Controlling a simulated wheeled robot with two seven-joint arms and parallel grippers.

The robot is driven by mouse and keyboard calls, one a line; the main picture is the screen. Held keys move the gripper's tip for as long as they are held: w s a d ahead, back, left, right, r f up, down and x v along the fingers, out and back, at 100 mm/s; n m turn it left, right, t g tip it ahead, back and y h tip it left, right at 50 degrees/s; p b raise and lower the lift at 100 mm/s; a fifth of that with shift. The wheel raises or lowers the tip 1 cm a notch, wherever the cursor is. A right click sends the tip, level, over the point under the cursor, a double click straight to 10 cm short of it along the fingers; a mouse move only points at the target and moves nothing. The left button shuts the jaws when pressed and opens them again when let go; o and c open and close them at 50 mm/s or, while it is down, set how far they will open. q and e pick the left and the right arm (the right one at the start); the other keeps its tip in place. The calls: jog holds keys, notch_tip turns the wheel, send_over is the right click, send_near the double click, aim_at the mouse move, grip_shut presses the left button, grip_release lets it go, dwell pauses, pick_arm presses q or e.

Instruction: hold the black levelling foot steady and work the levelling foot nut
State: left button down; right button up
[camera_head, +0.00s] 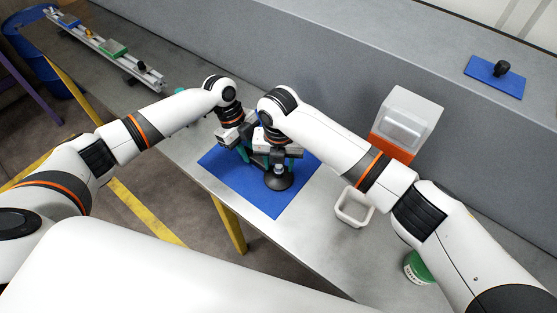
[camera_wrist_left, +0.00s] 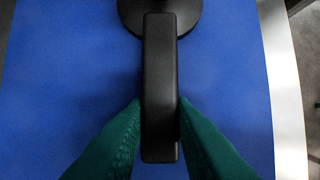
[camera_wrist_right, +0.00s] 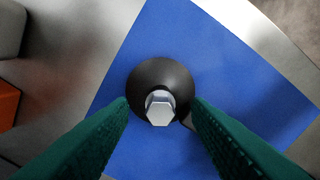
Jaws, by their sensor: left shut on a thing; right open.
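The black levelling foot (camera_head: 278,182) stands on the blue mat (camera_head: 228,171), its round base flat. In the left wrist view, its base (camera_wrist_left: 130,12) shows at the top, behind a long black bar (camera_wrist_left: 160,80) that appears to be part of it. My left gripper (camera_wrist_left: 160,108) is shut on that bar. The silver hex levelling foot nut (camera_wrist_right: 160,107) shows in the right wrist view, on top of the foot's cone. My right gripper (camera_head: 278,163) is open above the foot, with one green finger on each side of the nut, apart from it.
An orange bin with a clear top (camera_head: 406,120), a small white open box (camera_head: 354,208) and a green-white tub (camera_head: 417,267) stand to the right. A blue pad (camera_head: 484,83) with a black knob lies on the rear ledge. A rail with blocks (camera_head: 100,45) is at far left.

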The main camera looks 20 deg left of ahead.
pick_arm(q)
jog(key=c, duration=1.2)
grip_release()
pick_arm(e)
notch_tip(320, 180, up, 12)
pick_arm(q)
jog(key=shift+o, duration=0.2)
jog(key=v, duration=1.2)
